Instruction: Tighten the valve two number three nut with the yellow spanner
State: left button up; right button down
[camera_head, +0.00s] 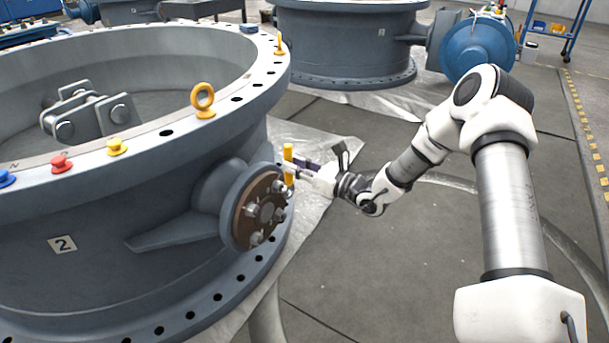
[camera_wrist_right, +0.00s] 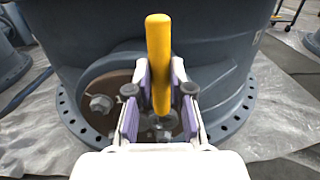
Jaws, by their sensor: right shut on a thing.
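The big grey butterfly valve marked 2 (camera_head: 62,244) fills the left of the head view. On its side is a brown round flange (camera_head: 262,211) with several bolts and nuts around it. The flange also shows in the right wrist view (camera_wrist_right: 88,90). My right gripper (camera_head: 297,171) is beside the flange and shut on the yellow spanner (camera_head: 288,165). In the right wrist view the yellow spanner (camera_wrist_right: 159,50) stands upright between the fingers, its lower end close to the bolts. Whether it sits on a nut is hidden. My left gripper is not in view.
Blue, red and yellow caps (camera_head: 61,163) and a yellow lifting eye (camera_head: 203,99) stand on the valve's rim. Another valve (camera_head: 345,45) with a blue drum (camera_head: 478,50) stands behind. The floor (camera_head: 400,270) to the right is clear, with plastic sheeting under the valves.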

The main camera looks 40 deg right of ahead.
jog(key=shift+w+r, duration=0.1)
dwell(0.3)
jog(key=shift+w+a+b, duration=0.1)
jog(key=shift+b, duration=0.2)
jog(key=shift+w+a+f+b, duration=0.2)
jog(key=shift+w+a+b, duration=0.05)
jog(key=shift+w+b, duration=0.4)
jog(key=shift+r, duration=0.1)
